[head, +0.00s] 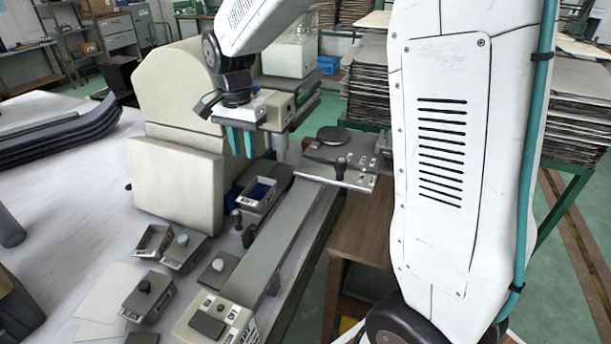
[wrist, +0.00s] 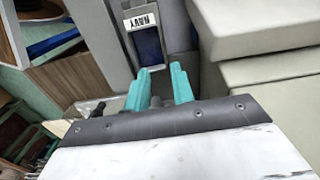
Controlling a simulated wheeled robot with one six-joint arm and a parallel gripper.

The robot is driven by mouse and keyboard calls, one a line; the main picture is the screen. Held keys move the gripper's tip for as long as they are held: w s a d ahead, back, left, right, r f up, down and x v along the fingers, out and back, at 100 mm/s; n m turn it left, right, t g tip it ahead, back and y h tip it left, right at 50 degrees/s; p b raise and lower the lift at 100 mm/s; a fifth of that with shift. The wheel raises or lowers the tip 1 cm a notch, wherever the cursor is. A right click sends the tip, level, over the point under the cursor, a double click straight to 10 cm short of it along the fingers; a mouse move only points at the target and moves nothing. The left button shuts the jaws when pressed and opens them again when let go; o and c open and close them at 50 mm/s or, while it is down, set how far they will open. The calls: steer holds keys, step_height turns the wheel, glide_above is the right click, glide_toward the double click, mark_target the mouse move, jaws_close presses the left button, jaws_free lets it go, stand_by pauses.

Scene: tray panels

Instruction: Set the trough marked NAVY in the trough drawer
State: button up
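A grey trough with a dark blue inside (head: 262,188) stands on the bench at the foot of the large cream machine. In the wrist view a white label reading NAVY (wrist: 141,21), upside down, sits at the blue-filled trough (wrist: 150,44). My gripper (head: 240,142) hangs above and slightly left of this trough, fingers pointing down. Its two teal fingers (wrist: 161,80) stand apart with nothing seen between them; the trough lies beyond their tips in the wrist view. I cannot tell which part is the trough drawer.
The cream machine (head: 180,110) rises close behind my gripper. A long grey bar (head: 275,245) runs along the bench edge.

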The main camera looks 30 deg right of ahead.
steer(key=s+d+r+n, duration=0.1)
steer(key=s+r+n, duration=0.25)
steer(key=s, duration=0.45)
steer(key=s+d+r+n, duration=0.15)
steer(key=s+r, duration=0.25)
steer(key=s, duration=0.5)
steer(key=s+f+n+t, duration=0.1)
steer(key=s+n, duration=0.5)
steer(key=s, duration=0.7)
steer(key=shift+s+d+f, duration=0.25)
steer(key=shift+s+f, duration=0.1)
steer(key=shift+f, duration=0.05)
